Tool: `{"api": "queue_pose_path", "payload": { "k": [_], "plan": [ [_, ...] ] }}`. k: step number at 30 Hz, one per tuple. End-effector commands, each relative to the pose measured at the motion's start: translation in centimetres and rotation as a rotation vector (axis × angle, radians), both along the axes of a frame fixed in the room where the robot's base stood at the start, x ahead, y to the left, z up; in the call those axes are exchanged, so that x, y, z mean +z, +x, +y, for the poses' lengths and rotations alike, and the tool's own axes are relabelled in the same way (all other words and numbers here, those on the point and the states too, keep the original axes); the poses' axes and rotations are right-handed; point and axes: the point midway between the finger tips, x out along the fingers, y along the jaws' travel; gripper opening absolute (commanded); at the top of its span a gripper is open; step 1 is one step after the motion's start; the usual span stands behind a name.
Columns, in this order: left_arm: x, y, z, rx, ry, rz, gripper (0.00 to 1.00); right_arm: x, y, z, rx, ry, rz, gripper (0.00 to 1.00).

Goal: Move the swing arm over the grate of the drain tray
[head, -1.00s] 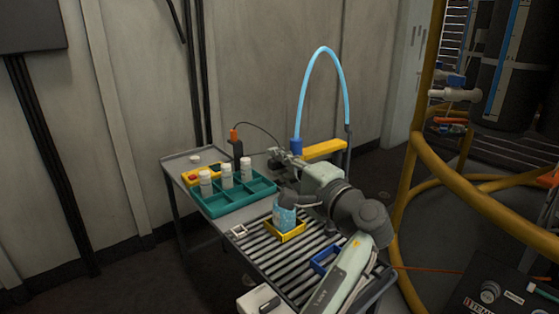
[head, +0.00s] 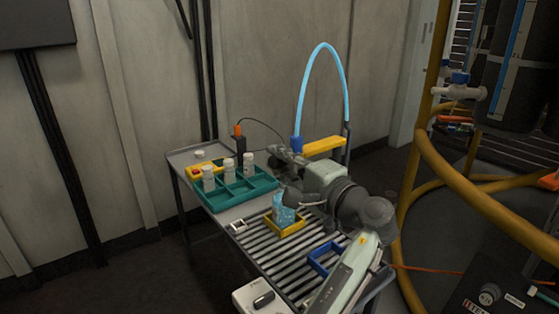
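The swing arm appears to be the yellow bar (head: 325,146) at the far end of the table, beside a dark post. A light blue hose (head: 320,47) arches above it, down to a blue nozzle (head: 296,144). The drain tray's slatted grate (head: 262,245) covers the nearer part of the table. My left gripper (head: 277,158) is beside the nozzle, left of the yellow bar's near end. Its fingers are small and dark here, so I cannot tell whether they are open or touch anything. My arm hides part of the grate's right side. My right gripper is not in view.
A blue patterned cup (head: 281,212) stands in a yellow square frame (head: 289,229) on the grate, with a grey object against it. A blue frame (head: 319,264) lies nearer. A teal tray (head: 227,199) holds white bottles at left. Yellow pipes (head: 414,175) stand at right.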

Motion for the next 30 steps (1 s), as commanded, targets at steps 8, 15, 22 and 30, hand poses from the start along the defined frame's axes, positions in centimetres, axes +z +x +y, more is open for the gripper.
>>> {"api": "queue_pose_path", "payload": {
  "k": [8,15,22,30],
  "plan": [
    [0.0,0.0,0.0,-0.001,0.000,0.000,0.40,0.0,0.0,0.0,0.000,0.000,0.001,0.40],
    [0.0,-0.4,-0.4,-0.002,-0.001,0.001,0.40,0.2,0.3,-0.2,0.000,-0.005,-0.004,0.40],
    [0.0,-3.5,-2.8,-0.004,0.000,0.000,0.40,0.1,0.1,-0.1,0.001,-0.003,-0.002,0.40],
    [0.1,-7.7,-6.1,-0.003,0.000,-0.002,0.40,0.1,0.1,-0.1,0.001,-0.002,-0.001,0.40]
  ]
}}
